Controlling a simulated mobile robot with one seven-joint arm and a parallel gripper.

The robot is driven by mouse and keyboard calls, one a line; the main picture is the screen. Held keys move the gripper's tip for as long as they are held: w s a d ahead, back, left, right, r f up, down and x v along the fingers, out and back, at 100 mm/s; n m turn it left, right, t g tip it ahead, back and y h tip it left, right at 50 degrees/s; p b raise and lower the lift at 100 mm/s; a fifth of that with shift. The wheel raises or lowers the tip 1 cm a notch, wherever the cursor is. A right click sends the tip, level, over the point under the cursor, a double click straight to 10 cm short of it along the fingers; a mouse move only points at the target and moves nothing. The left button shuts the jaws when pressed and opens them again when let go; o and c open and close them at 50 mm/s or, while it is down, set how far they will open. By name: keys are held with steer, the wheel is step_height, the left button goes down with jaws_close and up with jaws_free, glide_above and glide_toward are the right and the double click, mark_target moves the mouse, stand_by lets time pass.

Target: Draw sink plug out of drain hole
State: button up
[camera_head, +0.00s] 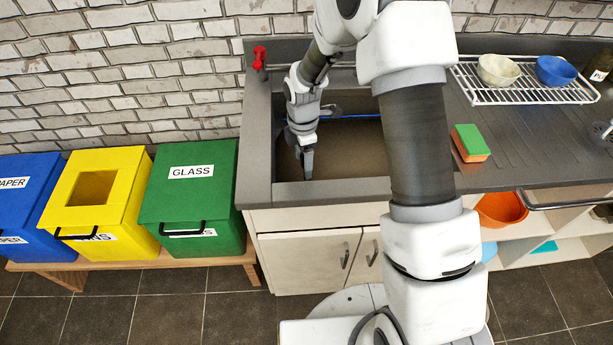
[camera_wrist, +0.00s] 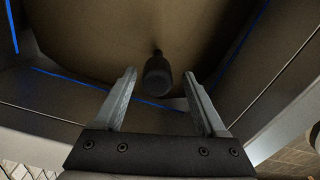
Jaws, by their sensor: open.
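My gripper (camera_head: 307,172) points down into the left part of the sink (camera_head: 350,165) in the head view. In the wrist view my gripper (camera_wrist: 160,73) is open, with its two fingers apart. The sink plug (camera_wrist: 157,78), a dark rounded cylinder with a narrower dark part at its far end, shows between and beyond the fingertips. There is a visible gap on each side of it, and nothing is gripped. The drain hole cannot be made out. In the head view the plug is not visible, and my arm covers part of the sink.
The sink walls, with a blue line (camera_wrist: 60,81), enclose my gripper. A red-topped tap (camera_head: 260,58) stands at the back left. A green and orange sponge (camera_head: 470,143) lies on the right counter. A wire rack (camera_head: 487,96) holds a pale bowl (camera_head: 498,70) and a blue bowl (camera_head: 556,70).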

steer(key=f, duration=0.3)
steer(key=d+f, duration=0.1)
steer(key=f, duration=0.1)
steer(key=shift+w, duration=0.3)
steer(key=shift+r, duration=0.1)
jaws_close()
